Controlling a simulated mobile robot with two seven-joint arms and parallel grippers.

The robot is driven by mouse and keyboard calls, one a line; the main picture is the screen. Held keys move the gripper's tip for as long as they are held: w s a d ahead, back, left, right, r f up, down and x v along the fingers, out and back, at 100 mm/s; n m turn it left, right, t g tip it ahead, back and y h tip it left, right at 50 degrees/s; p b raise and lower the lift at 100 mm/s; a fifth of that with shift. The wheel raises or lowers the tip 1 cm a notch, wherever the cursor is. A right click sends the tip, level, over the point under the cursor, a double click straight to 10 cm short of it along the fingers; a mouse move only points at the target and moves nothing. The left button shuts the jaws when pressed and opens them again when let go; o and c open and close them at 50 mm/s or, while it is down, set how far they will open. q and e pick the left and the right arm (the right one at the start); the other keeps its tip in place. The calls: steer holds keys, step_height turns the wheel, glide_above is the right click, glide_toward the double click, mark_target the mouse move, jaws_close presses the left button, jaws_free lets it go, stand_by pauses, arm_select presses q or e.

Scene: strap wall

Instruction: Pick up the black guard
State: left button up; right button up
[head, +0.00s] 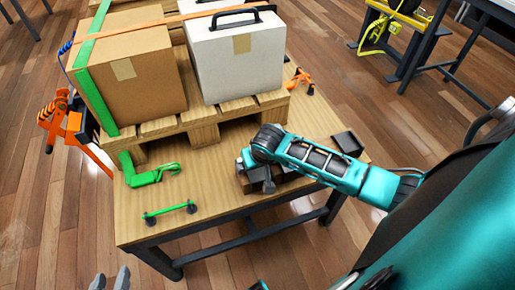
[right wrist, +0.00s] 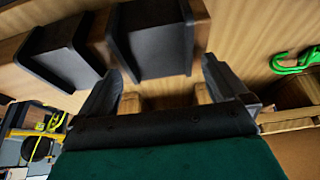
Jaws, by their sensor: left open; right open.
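In the head view a black guard (head: 347,143) lies near the table's right edge, behind my right arm. Another dark piece (head: 285,185) is partly hidden under my right wrist. My left gripper (head: 110,281) is open and empty at the bottom edge, off the table's front.
A pallet (head: 200,122) on the table (head: 215,170) carries a brown carton (head: 135,75) and a white case (head: 238,65). A green hook (head: 150,175) and a green bar (head: 170,210) lie front left. An orange ratchet (head: 68,122) is at the left edge.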

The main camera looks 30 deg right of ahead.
arm_select(q)
steer(key=shift+a, duration=0.1)
arm_select(e)
steer(key=shift+f, duration=0.1)
steer(key=c, duration=1.1)
steer(key=shift+s+a+r+p, duration=0.15)
steer(key=shift+s+r+p, duration=0.15)
steer(key=shift+s+r, duration=0.25)
steer(key=shift+s+a+r+p, duration=0.1)
steer(key=shift+s+r+p, duration=0.2)
steer(key=shift+r, duration=0.4)
arm_select(q)
steer(key=a+p, duration=0.1)
steer(key=s+a+r+p, duration=0.1)
steer(key=p, duration=0.1)
steer(key=shift+r+y, duration=0.2)
steer(key=shift+y, duration=0.2)
arm_select(e)
steer(key=s+a+r, duration=0.1)
steer(key=s+r, duration=0.1)
steer(key=s, duration=0.2)
steer(key=s+a+r, duration=0.1)
steer(key=s+r, duration=0.1)
steer(key=s, duration=0.2)
steer(key=s+r, duration=0.2)
steer(key=s, duration=0.2)
steer(key=shift+a, duration=0.4)
